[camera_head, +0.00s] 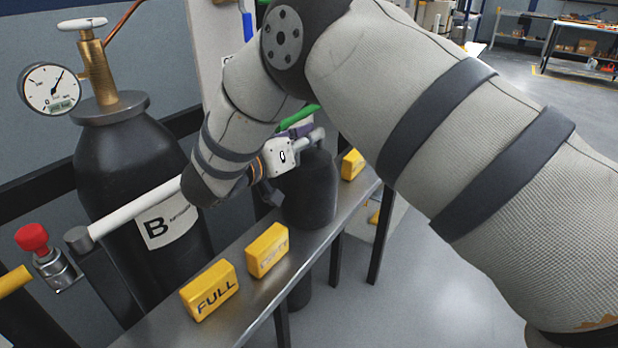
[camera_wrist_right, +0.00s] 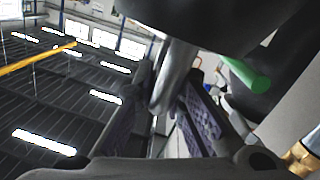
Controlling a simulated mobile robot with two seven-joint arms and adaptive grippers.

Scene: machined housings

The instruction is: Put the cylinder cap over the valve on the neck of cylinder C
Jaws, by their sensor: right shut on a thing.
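The cylinder cap (camera_head: 308,192) is a dark, round-topped body with a grey bent handle on top. It stands upright at the steel shelf; I cannot tell whether its base touches the shelf. My right gripper (camera_head: 300,133) reaches in from above and is shut on the cap's handle. In the right wrist view the grey handle (camera_wrist_right: 175,75) lies between the purple-padded fingers (camera_wrist_right: 180,112), with the dark cap (camera_wrist_right: 215,20) above. Cylinder C and its valve cannot be made out in the head view. My left gripper is out of view.
Black cylinder B (camera_head: 120,150) stands left with a gauge (camera_head: 50,88), behind a white bar (camera_head: 135,207). On the steel shelf (camera_head: 245,290) sit a yellow FULL block (camera_head: 208,291) and other yellow blocks (camera_head: 267,250). A green bar (camera_wrist_right: 245,75) is close to the right gripper.

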